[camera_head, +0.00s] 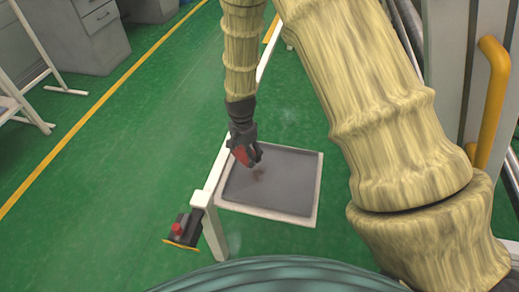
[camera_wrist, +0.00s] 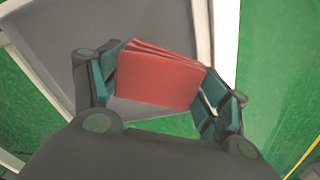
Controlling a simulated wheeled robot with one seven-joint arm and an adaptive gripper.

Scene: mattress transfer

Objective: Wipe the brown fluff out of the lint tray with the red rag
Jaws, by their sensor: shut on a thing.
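My gripper (camera_head: 244,150) is shut on the folded red rag (camera_wrist: 158,78), which sits between both fingers in the wrist view. The rag also shows as a small red patch at the fingertips in the head view (camera_head: 241,156). The lint tray (camera_head: 310,199) is a shallow grey tray with a pale rim. My gripper is over its upper left part; I cannot tell whether the rag touches the tray floor. A small patch of brown fluff (camera_head: 258,174) lies on the tray floor just below the gripper. In the wrist view the fluff is not visible.
A white rail (camera_head: 218,162) runs along the tray's left side. A black box with a red button (camera_head: 182,229) is at its near end. Grey cabinets (camera_head: 88,30) stand at the upper left. A yellow handle (camera_head: 490,95) is at the right. Green floor is clear on the left.

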